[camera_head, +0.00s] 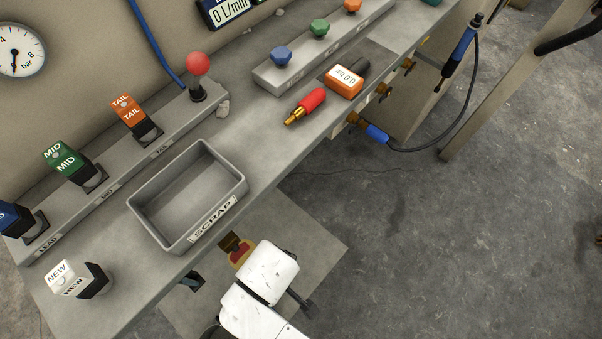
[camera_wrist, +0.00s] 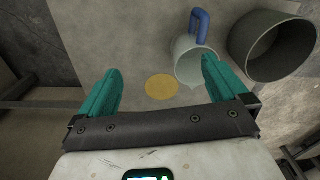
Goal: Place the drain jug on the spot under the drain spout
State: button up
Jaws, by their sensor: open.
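The drain jug (camera_wrist: 187,62) shows in the wrist view as a pale, see-through vessel with a blue handle (camera_wrist: 200,27) on its far side. A flat yellow round spot (camera_wrist: 161,87) lies on the grey surface just left of the jug's near edge. My gripper (camera_wrist: 161,66) is open, with teal fingers spread wide and nothing held. Its right fingertip overlaps the jug's right side in the picture; I cannot tell whether they touch. The drain spout cannot be made out. In the head view my white arm reaches below the bench edge, and the jug is not visible there.
A large dark grey bucket (camera_wrist: 246,42) stands close to the jug's right. In the head view the bench (camera_head: 262,135) carries a grey scrap tray (camera_head: 137,207), a red-handled tool (camera_head: 312,100) and an orange device (camera_head: 343,82). Open concrete floor (camera_head: 450,240) lies at right.

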jog(key=w+d+r+m, duration=0.15)
jog(key=d+m, duration=0.25)
jog(key=d, duration=0.6)
jog(key=w+d+r+m, duration=0.15)
jog(key=d+m, duration=0.25)
jog(key=d, duration=0.6)
jog(key=s+d+r+m, duration=0.1)
jog(key=s+d+m, duration=0.1)
jog(key=d, duration=0.4)
jog(key=s+d+r+m+t, duration=0.1)
jog(key=s+d+r+m, duration=0.1)
jog(key=d, duration=0.5)
jog(key=shift+s+d+m, duration=0.15)
jog(key=shift+s+m, duration=0.45)
